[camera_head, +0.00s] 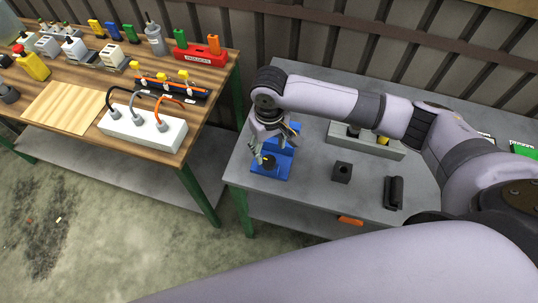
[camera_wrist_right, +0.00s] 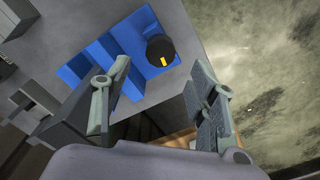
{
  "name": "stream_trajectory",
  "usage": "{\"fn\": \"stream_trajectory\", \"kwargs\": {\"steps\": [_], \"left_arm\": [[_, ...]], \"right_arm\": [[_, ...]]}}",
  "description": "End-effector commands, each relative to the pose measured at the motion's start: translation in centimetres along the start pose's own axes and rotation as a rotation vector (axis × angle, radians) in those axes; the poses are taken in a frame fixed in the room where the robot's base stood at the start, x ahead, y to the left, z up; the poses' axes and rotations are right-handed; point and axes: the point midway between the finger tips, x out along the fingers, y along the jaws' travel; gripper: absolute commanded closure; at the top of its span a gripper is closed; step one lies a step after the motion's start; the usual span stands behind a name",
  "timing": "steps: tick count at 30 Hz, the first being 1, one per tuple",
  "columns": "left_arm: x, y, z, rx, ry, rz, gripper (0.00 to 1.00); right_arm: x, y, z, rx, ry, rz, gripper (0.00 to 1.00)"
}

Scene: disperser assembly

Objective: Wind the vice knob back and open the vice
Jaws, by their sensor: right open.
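The blue vice (camera_head: 272,167) sits near the left front corner of the grey table in the head view. It also shows in the right wrist view (camera_wrist_right: 112,62), with steps between its blue blocks. Its round black knob (camera_wrist_right: 160,50) carries a yellow mark and lies on the side near the table edge. My right gripper (camera_head: 264,150) is above the vice, pointing down. In the right wrist view its two fingers (camera_wrist_right: 160,82) are spread wide with nothing between them, and the knob appears beyond the gap, apart from both fingers. The left gripper is not in view.
On the grey table (camera_head: 308,180) stand a small dark block (camera_head: 342,172), a black part (camera_head: 394,192) and a grey tray (camera_head: 390,150). A wooden table (camera_head: 165,175) with a white socket block (camera_head: 150,133) stands to the left, across a gap.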

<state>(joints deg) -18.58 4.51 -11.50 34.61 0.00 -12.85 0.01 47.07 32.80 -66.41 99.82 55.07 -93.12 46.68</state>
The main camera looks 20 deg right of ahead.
Motion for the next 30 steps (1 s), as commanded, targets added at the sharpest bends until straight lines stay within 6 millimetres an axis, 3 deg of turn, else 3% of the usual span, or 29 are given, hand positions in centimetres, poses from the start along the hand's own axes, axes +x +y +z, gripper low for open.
{"fn": "stream_trajectory", "kwargs": {"steps": [3, 7, 12, 19, 23, 30], "left_arm": [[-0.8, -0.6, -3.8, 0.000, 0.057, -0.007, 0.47], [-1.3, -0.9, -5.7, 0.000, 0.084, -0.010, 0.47], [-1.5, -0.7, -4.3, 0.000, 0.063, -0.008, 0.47], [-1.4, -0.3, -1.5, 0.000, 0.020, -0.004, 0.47], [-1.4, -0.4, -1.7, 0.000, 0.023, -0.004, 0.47], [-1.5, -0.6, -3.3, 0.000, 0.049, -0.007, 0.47]], "right_arm": [[2.3, 0.0, 0.1, 0.001, -0.004, 0.000, 0.47], [4.5, -0.1, 0.1, -0.001, -0.002, 0.000, 0.47], [6.3, 0.0, 0.0, -0.001, -0.001, 0.000, 0.47], [6.8, 0.0, 0.0, -0.002, 0.001, 0.000, 0.47], [6.8, 0.0, 0.0, -0.002, 0.001, -0.001, 0.47], [6.8, 0.0, 0.0, -0.002, 0.001, -0.001, 0.63]]}}
